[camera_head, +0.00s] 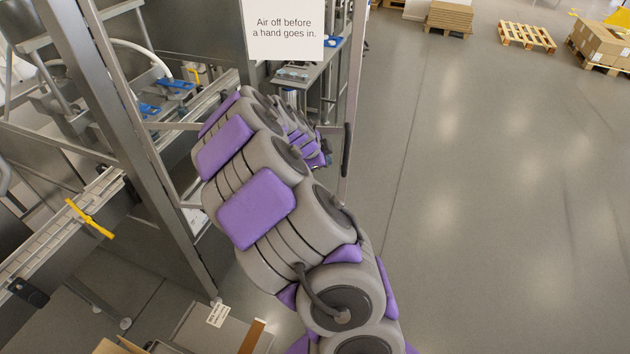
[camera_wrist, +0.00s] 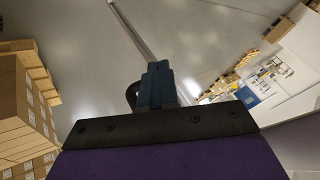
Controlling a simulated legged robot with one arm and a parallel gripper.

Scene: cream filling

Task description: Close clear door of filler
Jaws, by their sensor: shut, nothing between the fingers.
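The clear door (camera_head: 354,85) of the filler appears swung out from the machine frame, with a metal edge and a white sign reading "Air off before a hand goes in." Its black handle (camera_head: 347,150) is on the right edge. My arm crosses in front of the door's lower part and hides much of it. In the wrist view my gripper (camera_wrist: 158,78) is shut and empty. The black handle (camera_wrist: 131,96) curves out just left of the fingers, and the door's metal edge (camera_wrist: 131,30) runs up beyond them. I cannot tell whether the fingers touch the handle.
The filler's frame post (camera_head: 135,150) and conveyor rail (camera_head: 60,230) stand at left. Cardboard boxes (camera_head: 190,335) lie at the bottom, and stacked boxes (camera_wrist: 25,110) show in the wrist view. The floor (camera_head: 490,200) at right is clear; pallets (camera_head: 527,36) stand far back.

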